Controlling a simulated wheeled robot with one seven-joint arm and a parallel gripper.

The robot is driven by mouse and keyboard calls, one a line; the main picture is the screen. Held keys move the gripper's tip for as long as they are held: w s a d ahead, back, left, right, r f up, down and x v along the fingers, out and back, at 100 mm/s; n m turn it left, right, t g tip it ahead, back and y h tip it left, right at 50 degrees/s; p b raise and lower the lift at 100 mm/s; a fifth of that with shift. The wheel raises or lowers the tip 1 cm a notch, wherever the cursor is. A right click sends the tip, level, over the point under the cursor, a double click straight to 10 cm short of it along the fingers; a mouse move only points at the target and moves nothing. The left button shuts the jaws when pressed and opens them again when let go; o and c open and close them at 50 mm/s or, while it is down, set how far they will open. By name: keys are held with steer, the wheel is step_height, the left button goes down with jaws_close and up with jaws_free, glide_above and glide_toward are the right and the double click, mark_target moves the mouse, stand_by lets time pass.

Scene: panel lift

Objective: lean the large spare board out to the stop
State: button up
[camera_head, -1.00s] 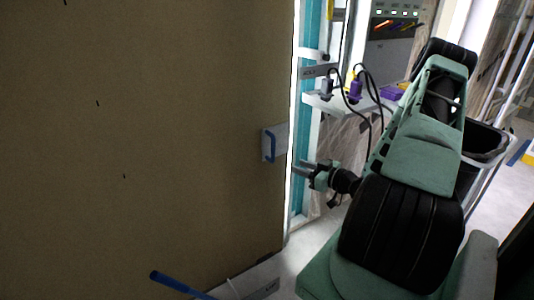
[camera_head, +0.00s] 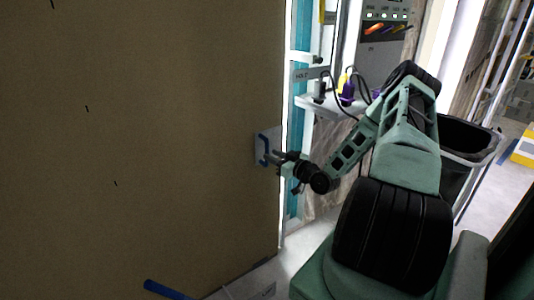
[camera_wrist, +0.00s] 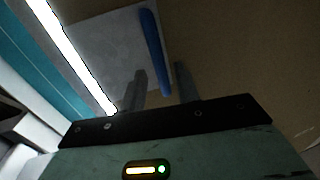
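The large brown board (camera_head: 140,130) stands upright and fills the left half of the head view; it also fills the right of the wrist view (camera_wrist: 240,60). Near its right edge is a grey plate (camera_head: 260,150) with a blue upright handle (camera_head: 263,150). In the wrist view the blue handle (camera_wrist: 155,50) runs down toward the gap between my fingers. My gripper (camera_head: 276,157) is at the handle's lower part; in the wrist view (camera_wrist: 160,80) its two fingers are apart, one on each side of the handle's line. Contact with the handle cannot be told. The stop is not identifiable.
A second blue bar (camera_head: 165,289) sticks out at the bottom left. Behind the board's edge are a teal frame (camera_head: 298,110) and a white shelf (camera_head: 325,105) with cables. A black bin (camera_head: 465,150) stands at right. Pale floor shows below.

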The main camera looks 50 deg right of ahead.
mark_target(268, 153)
steer(key=shift+w, duration=1.9)
jaws_close()
